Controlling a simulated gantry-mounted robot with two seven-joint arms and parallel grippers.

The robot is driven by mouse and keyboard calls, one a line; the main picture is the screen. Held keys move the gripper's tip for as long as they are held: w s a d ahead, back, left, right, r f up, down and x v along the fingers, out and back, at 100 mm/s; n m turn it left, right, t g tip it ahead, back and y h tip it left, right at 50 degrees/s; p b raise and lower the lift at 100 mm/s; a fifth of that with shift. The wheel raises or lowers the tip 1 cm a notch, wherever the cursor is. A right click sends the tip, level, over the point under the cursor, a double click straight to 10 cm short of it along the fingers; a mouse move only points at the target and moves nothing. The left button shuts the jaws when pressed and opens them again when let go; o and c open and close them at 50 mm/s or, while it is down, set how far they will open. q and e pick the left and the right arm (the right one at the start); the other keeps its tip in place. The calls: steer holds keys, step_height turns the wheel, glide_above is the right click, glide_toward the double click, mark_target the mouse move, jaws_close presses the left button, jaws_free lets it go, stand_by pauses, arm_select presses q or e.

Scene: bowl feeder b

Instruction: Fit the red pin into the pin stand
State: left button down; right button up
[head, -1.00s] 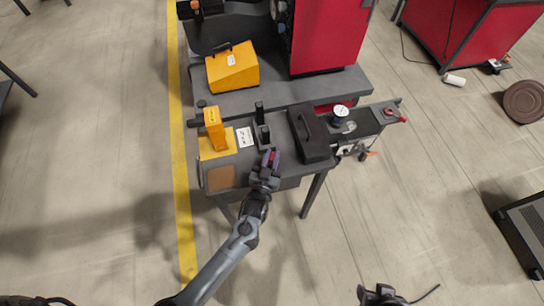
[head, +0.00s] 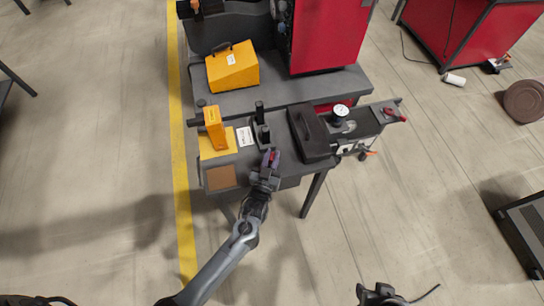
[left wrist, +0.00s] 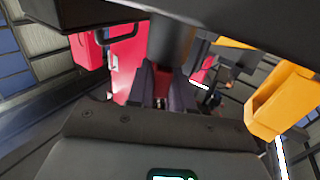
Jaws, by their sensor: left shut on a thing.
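My left gripper (head: 270,158) is shut on the red pin (head: 271,155), just in front of a small black stand with an upright post (head: 261,127) on the grey workbench. Only a little red shows between the fingers. In the left wrist view the two dark fingers (left wrist: 163,88) are close together, with a dark cylinder (left wrist: 172,40) beyond them. The black stand looks like the pin stand, but its opening is too small to make out. The pin appears apart from it. My right gripper (head: 380,294) is partly in view at the bottom edge; its jaws are unclear.
A yellow block (head: 214,128) stands on a yellow plate left of the stand, with a white label (head: 245,136) between. A black case (head: 309,133) is close on the right, with a dial gauge (head: 341,111) beyond. A brown pad (head: 221,177) lies at the front left.

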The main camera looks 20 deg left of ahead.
stand_by(0.4)
arm_select(q)
steer(key=shift+f, duration=0.25)
stand_by(0.8)
steer(key=c, duration=0.9)
jaws_free()
steer(key=shift+c, duration=0.2)
